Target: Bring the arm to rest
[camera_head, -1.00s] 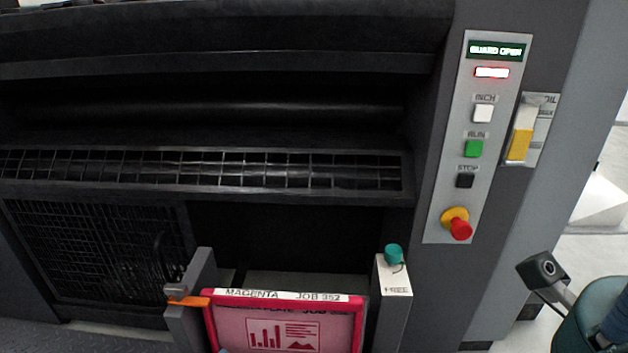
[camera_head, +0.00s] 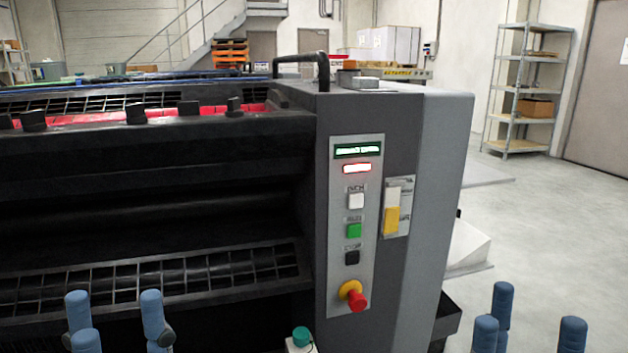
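My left gripper (camera_head: 116,312) is at the bottom left, its blue fingers pointing up and spread apart with nothing between them. It shows in front of the dark press (camera_head: 120,215). My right gripper (camera_head: 530,322) is at the bottom right, its blue fingers also spread and empty, against the pale floor. Only the fingers of both show; the arms are below the frame.
The press's control panel (camera_head: 356,225) has a lit red lamp, white, green and black buttons and a red stop knob (camera_head: 356,300). A teal knob (camera_head: 302,338) shows at the bottom edge. Open floor (camera_head: 545,230) lies right of the press, before a shelf rack (camera_head: 524,88).

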